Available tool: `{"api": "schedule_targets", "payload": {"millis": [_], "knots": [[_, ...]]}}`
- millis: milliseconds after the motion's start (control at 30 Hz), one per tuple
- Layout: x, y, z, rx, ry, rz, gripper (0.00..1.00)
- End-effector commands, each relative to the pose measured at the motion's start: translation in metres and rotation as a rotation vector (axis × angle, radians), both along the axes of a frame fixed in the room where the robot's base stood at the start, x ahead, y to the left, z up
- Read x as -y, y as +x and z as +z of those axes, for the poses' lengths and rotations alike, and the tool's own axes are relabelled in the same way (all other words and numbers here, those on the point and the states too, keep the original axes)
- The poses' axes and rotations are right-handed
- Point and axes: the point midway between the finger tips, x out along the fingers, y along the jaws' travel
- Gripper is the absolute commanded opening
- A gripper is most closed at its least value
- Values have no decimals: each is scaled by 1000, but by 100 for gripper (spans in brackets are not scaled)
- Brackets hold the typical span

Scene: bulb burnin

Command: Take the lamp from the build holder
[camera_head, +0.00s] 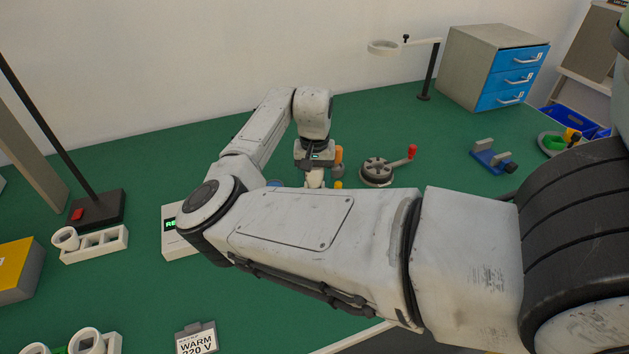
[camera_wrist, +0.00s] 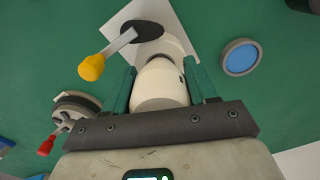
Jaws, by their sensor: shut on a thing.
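My gripper (camera_wrist: 160,88) has its two green fingers on either side of a cream rounded lamp (camera_wrist: 158,85) and is shut on it. Beyond the lamp is the build holder, with a white base plate (camera_wrist: 178,18), a dark pivot and a lever ending in a yellow knob (camera_wrist: 92,67). I cannot tell whether the lamp still touches the holder. In the head view my gripper (camera_head: 316,170) points down at mid-table. There my forearm hides most of the holder, and only the yellow knob (camera_head: 338,184) shows.
A round device with a red-knobbed crank (camera_head: 377,170) stands right of the gripper. A blue disc (camera_wrist: 240,58) lies nearby. A display box (camera_head: 176,240), a white rack (camera_head: 95,245) and a WARM 220 V sign (camera_head: 197,340) are left. A ring stand (camera_head: 427,75) and drawer cabinet (camera_head: 480,65) stand behind.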

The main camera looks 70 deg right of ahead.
Motion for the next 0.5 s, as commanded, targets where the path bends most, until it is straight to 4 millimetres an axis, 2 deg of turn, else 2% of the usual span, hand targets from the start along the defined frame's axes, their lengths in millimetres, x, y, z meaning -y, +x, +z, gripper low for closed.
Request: {"api": "schedule_targets", "payload": {"millis": [100, 333, 500], "knots": [[0, 0, 0, 0, 0, 0, 28], [0, 0, 1, 0, -1, 0, 28], [1, 0, 9, 0, -3, 0, 28]]}}
